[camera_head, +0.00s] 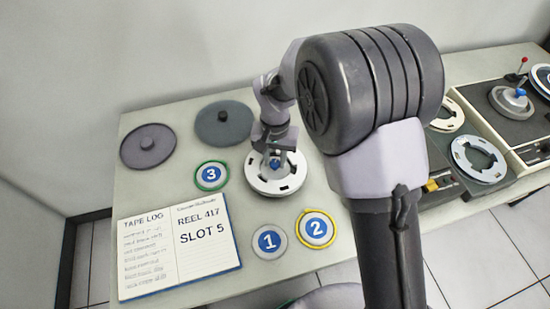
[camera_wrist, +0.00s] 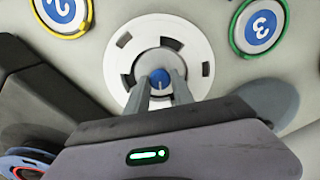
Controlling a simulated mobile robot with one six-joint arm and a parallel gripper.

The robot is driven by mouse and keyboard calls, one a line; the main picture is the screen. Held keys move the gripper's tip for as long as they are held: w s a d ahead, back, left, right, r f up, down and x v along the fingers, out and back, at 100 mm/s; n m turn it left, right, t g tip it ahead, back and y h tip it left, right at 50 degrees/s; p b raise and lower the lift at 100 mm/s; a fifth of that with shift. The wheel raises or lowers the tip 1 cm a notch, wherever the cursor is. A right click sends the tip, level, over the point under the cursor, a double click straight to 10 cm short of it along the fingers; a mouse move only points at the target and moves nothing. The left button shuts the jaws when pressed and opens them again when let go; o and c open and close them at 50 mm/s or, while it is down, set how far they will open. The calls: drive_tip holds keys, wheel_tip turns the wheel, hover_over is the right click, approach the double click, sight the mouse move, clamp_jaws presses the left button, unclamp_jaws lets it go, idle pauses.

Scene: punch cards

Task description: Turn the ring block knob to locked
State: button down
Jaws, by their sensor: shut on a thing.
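The ring block (camera_head: 264,183) is a white round piece with dark slots, lying on the table near its middle. Its blue knob (camera_head: 275,164) is at the centre. In the wrist view the white ring (camera_wrist: 197,40) surrounds a grey centre, and the blue knob (camera_wrist: 161,86) shows a pale line mark. My gripper (camera_head: 272,160) reaches down over the ring block. In the wrist view my gripper (camera_wrist: 161,84) has one finger on each side of the knob and is shut on it. I see no readable locked or unlocked label.
Round markers 1 (camera_head: 269,242), 2 (camera_head: 317,230) and 3 (camera_head: 211,176) lie near the ring block. An open tape log (camera_head: 180,247) is at the front left. Dark lidded discs (camera_head: 148,146) are behind. Tape machines (camera_head: 490,120) and white reels (camera_head: 480,158) stand to the right.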

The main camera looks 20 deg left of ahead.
sight(275, 163)
drive_tip(key=c, duration=1.1)
unclamp_jaws()
wheel_tip(275, 163, up, 18)
drive_tip(key=p, duration=0.6)
drive_tip(key=shift+f, duration=0.25)
drive_tip(key=s+d+r+m+t+y+b, duration=0.1)
drive_tip(key=s+d+r+m+t, duration=0.1)
drive_tip(key=s+d+r, duration=0.5)
drive_tip(key=s+d+r+m+t+y+b, duration=0.15)
drive_tip(key=d+r, duration=0.25)
drive_tip(key=d, duration=0.7)
drive_tip(key=s+d+f+m+t, duration=0.2)
drive_tip(key=s+d, duration=0.2)
drive_tip(key=s, duration=0.5)
drive_tip(key=shift+s+d+f+b, duration=0.15)
drive_tip(key=shift+s+d+b, duration=0.2)
drive_tip(key=shift+b, duration=0.1)
